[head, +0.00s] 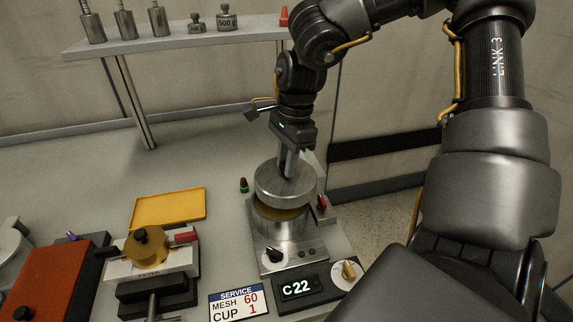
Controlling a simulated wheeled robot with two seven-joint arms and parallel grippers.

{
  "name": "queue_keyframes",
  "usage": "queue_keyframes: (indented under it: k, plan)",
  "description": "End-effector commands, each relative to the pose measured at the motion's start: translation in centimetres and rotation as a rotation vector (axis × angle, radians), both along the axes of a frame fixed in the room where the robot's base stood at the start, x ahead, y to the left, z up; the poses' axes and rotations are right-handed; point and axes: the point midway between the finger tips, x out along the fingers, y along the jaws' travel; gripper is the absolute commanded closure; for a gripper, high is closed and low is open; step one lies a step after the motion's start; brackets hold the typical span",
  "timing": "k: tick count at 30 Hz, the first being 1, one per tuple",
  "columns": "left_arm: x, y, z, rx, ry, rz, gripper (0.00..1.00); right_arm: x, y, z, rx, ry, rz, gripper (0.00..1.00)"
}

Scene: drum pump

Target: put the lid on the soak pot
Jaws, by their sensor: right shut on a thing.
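The soak pot (280,233) is a steel cylinder on a grey base unit right of the middle. Its lid (285,184) is a thick round metal disc directly over the pot. A brownish band shows between the lid's lower edge and the pot's wall; I cannot tell whether the lid touches the pot. My right gripper (288,163) comes down from above and is shut on the top of the lid, hiding the part it grips. My left gripper is not in view.
A yellow tray (167,207) lies left of the pot. A filter fixture with a brass cap (146,247) and an orange block (52,280) stand further left. A service card (239,304) and a C22 display (298,288) are in front. A shelf (180,41) carries weights behind.

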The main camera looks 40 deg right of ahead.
Motion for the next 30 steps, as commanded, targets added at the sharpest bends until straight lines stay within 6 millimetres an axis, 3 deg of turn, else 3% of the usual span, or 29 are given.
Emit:
queue_keyframes:
  k: [1,3,9,20,30]
  plan:
    - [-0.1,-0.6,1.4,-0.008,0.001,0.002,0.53,0.1,0.0,2.0,-0.001,-0.005,0.000,1.00]
    - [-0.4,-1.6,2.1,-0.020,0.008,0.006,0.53,0.1,0.0,3.4,-0.002,-0.003,0.001,1.00]
    - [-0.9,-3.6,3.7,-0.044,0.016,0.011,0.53,0.1,0.0,6.2,0.000,-0.002,0.000,1.00]
    - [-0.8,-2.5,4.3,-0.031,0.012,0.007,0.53,0.1,0.0,7.2,0.000,-0.002,0.000,1.00]
    - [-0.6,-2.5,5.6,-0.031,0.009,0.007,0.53,0.1,0.0,9.3,-0.001,-0.002,0.001,1.00]
